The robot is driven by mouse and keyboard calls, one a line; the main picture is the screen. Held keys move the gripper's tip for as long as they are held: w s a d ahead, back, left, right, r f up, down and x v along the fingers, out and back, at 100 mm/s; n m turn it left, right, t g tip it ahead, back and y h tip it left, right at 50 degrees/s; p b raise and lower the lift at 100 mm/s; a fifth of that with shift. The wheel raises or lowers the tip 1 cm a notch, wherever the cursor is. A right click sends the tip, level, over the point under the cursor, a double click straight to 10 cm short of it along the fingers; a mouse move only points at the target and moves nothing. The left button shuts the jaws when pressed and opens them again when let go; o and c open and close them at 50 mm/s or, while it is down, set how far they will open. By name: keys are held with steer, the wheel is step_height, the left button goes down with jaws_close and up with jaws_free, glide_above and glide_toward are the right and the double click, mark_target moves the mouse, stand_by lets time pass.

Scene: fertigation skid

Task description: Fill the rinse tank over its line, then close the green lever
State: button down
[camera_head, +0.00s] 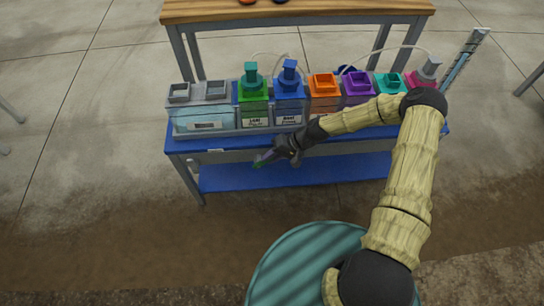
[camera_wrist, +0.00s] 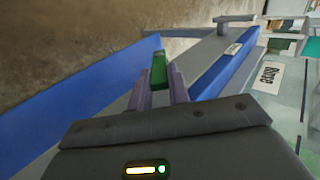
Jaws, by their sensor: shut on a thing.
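The rinse tank (camera_head: 205,121) is the clear, pale blue tank at the left end of the blue-framed bench. Its "Rinse" label (camera_wrist: 268,77) shows at the right in the wrist view. The liquid level and the line cannot be made out. My gripper (camera_head: 267,158) is in front of the bench's front edge, to the right of and below the tank. In the wrist view my gripper (camera_wrist: 160,88) is shut on the green lever (camera_wrist: 159,70), a small green bar between the purple fingers. The lever's base is hidden by the fingers and gripper body.
Green (camera_head: 253,92) and blue (camera_head: 289,93) capped containers stand right of the tank. Orange (camera_head: 324,88), purple (camera_head: 357,87) and pink (camera_head: 420,82) ones stand farther right. A blue lower shelf (camera_head: 300,172) lies under the bench.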

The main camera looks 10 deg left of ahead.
steer(key=shift+w, duration=0.1)
steer(key=c, duration=1.3)
jaws_free()
steer(key=p+v, duration=0.1)
steer(key=v, duration=0.7)
steer(key=p+v, duration=0.1)
steer(key=v, duration=0.8)
steer(key=shift+s+d+r+p, duration=0.1)
steer(key=shift+s+d+p, duration=0.1)
steer(key=shift+p, duration=0.2)
